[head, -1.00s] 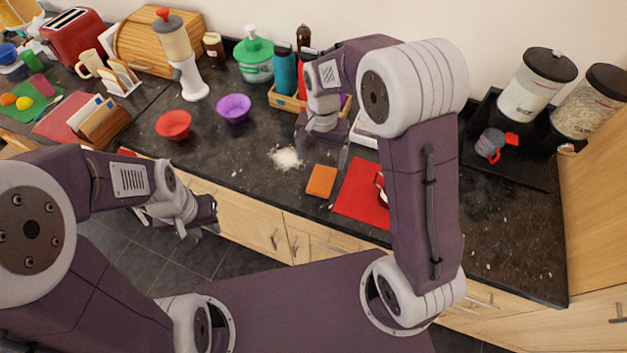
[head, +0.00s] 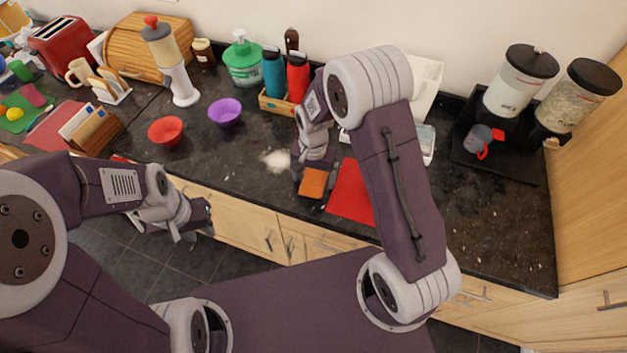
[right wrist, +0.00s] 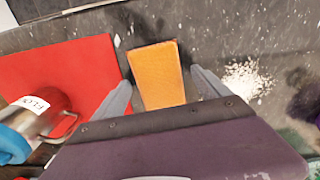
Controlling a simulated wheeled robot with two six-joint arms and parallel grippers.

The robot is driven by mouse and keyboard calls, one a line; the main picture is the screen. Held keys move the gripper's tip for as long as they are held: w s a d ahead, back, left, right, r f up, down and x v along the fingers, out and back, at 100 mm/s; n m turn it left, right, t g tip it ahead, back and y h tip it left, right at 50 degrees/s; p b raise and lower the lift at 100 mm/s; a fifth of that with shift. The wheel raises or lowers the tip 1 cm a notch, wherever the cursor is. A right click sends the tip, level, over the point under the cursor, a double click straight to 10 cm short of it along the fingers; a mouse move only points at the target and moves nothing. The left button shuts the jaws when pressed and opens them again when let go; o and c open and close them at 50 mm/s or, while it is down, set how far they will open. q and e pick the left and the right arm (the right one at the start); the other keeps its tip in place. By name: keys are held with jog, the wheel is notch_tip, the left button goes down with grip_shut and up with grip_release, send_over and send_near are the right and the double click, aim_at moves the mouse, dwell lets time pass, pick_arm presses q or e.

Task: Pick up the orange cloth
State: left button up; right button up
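The orange cloth (head: 312,183) is a small flat rectangle lying on the dark granite counter, just left of a red mat. My right gripper (head: 311,190) is open right at it in the head view. In the right wrist view the cloth (right wrist: 157,75) lies between the two spread fingers of my right gripper (right wrist: 160,90). I cannot tell whether the fingers touch the counter. My left gripper (head: 203,217) hangs in front of the counter over the floor, far from the cloth; its fingers are too small and dark to read.
A red mat (head: 350,194) lies right of the cloth; a metal cup labelled FLOU (right wrist: 37,113) shows near it. White powder (head: 275,160) lies left. Red (head: 165,131) and purple (head: 225,112) bowls stand further left. A wooden crate (head: 275,107) with bottles stands behind.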

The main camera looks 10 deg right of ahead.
aim_at(314, 180)
jog(key=shift+s, duration=0.1)
jog(key=c, duration=1.3)
jog(key=shift+r, duration=0.45)
notch_tip(314, 180, up, 9)
jog(key=shift+r, duration=0.15)
